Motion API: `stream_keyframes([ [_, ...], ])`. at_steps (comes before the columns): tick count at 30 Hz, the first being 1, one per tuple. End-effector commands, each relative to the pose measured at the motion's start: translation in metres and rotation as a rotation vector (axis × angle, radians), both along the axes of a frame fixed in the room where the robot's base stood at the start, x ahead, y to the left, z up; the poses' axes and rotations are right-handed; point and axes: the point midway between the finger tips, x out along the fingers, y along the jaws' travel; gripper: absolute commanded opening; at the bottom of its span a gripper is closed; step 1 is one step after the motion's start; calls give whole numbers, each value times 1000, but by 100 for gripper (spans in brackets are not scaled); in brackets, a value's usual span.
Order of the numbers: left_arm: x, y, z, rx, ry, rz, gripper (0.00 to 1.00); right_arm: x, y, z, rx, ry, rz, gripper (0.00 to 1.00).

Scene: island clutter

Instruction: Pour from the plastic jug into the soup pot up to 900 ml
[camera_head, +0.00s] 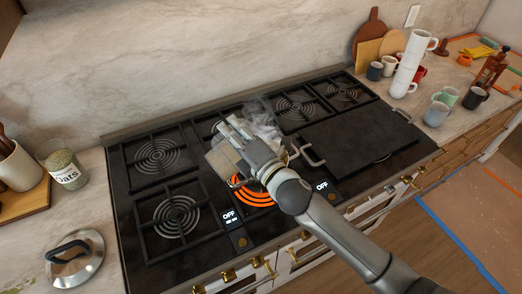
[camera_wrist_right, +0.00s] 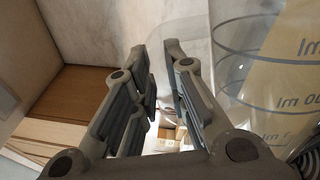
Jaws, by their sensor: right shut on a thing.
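My right gripper (camera_head: 240,135) is above the front middle burner in the head view. It is shut on the plastic jug, a clear vessel with ring marks and "ml" print, holding something beige; the jug (camera_wrist_right: 235,60) fills the right of the right wrist view. In the head view the jug is mostly hidden by the gripper, and its exact tilt cannot be told. Pale wisps rise behind the gripper. My left gripper is not in view.
A dark griddle (camera_head: 350,135) with metal handles covers the right burners. Stacked white mugs (camera_head: 408,70) and other cups stand on the right counter. A glass lid (camera_head: 75,258), an oats jar (camera_head: 65,168) and a utensil crock (camera_head: 17,165) sit at left.

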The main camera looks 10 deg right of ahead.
Motion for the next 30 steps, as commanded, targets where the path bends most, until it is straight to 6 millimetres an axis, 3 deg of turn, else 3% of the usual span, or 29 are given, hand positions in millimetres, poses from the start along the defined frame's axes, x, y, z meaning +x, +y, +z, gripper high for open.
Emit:
stream_keyframes([
  [15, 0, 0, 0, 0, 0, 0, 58, 2, -3, 0, 27, 13, 1, 0],
  [24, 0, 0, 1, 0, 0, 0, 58, -12, 20, 8, -177, -109, 1, 0],
  [30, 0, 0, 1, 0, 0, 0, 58, -13, 22, 8, -198, -121, 0, 0],
])
